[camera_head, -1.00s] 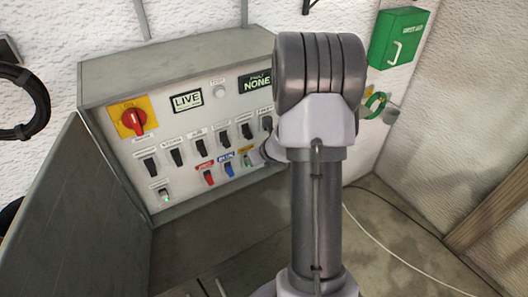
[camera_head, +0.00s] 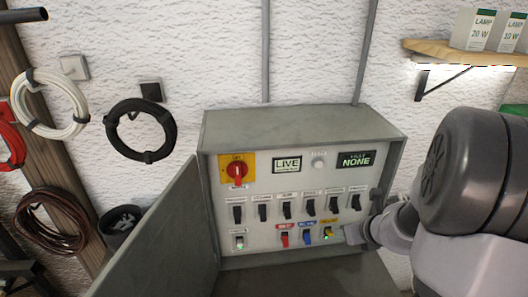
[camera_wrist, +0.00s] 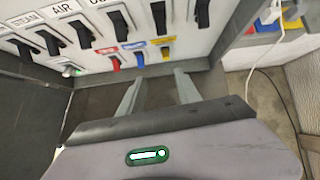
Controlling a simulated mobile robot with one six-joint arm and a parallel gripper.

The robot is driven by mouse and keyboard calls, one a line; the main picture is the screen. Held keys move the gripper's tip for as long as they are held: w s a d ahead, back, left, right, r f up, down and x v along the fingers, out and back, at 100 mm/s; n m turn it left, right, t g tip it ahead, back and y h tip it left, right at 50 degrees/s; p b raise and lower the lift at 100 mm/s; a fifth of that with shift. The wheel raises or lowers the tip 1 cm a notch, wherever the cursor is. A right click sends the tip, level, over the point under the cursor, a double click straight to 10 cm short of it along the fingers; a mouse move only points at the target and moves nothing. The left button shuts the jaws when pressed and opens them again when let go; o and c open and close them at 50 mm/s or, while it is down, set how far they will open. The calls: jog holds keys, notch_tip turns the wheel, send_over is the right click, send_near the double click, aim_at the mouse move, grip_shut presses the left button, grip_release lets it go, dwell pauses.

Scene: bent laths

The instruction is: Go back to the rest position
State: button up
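My gripper (camera_head: 354,234) shows at the lower right of the control panel (camera_head: 262,190) in the head view, partly hidden by my arm. In the wrist view my gripper (camera_wrist: 157,86) has its two fingers apart with nothing between them. The fingers point toward the panel's lower row, below the yellow-labelled switch (camera_wrist: 165,53) and the blue switch (camera_wrist: 139,60). In the head view the yellow-labelled switch (camera_head: 328,233) has a green glow. I cannot tell whether a finger touches the panel.
The panel has a red rotary switch (camera_head: 238,172), a LIVE display (camera_head: 288,164) and a NONE display (camera_head: 356,160). An open grey door (camera_head: 165,245) stands at its left. Cable coils (camera_head: 140,130) hang on the wall. A shelf (camera_head: 465,52) with lamp boxes is upper right.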

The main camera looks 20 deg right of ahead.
jog(key=a+f+n+y+b, duration=0.2)
jog(key=a+n+b, duration=0.65)
jog(key=a, duration=0.35)
jog(key=a+f+n+y+b, duration=0.2)
jog(key=a+n+y+b, duration=0.1)
jog(key=a+n+b, duration=0.55)
jog(key=s+a+f+n+g+b, duration=0.1)
jog(key=s+a+f+n+b, duration=0.3)
jog(key=s+n, duration=0.3)
jog(key=s+a+f+n+g+h+b, duration=0.1)
jog(key=s+a+f+n+b, duration=0.2)
jog(key=s+a+n, duration=0.4)
jog(key=s+n+b, duration=0.1)
jog(key=n, duration=0.1)
jog(key=shift+f+n+b, duration=0.3)
jog(key=shift+f, duration=0.05)
jog(key=shift+c, duration=0.4)
